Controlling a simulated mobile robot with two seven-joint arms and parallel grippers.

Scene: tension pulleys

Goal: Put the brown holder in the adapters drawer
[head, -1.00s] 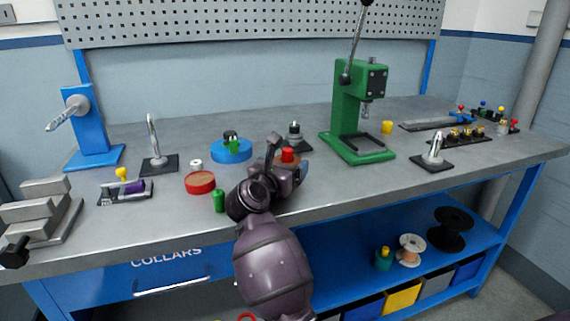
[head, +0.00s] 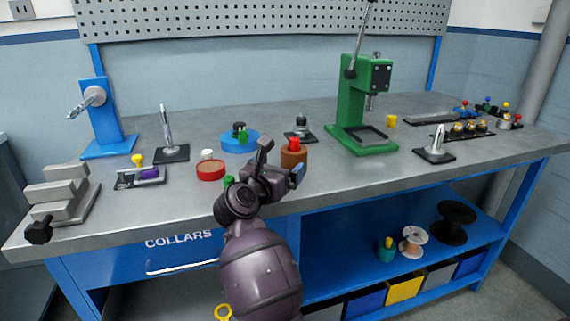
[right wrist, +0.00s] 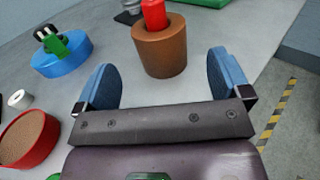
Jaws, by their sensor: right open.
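The brown holder (head: 293,155) is a short round cup standing upright on the bench, with a red piece (head: 294,143) in its top. In the right wrist view the brown holder (right wrist: 160,50) is just beyond the fingertips, roughly midway between them. My right gripper (head: 280,165) is open and empty; its two blue-padded fingers also show in the right wrist view (right wrist: 165,80), apart from the holder. A blue drawer (head: 185,252) labelled COLLARS is shut under the bench. No drawer labelled adapters is visible. My left gripper is not in view.
A blue round tray (head: 240,142) and a red round tray (head: 211,171) stand left of the holder. A black-based stand (head: 301,133) is close behind it, and a green press (head: 362,105) is to the right. Bare bench lies right of the holder.

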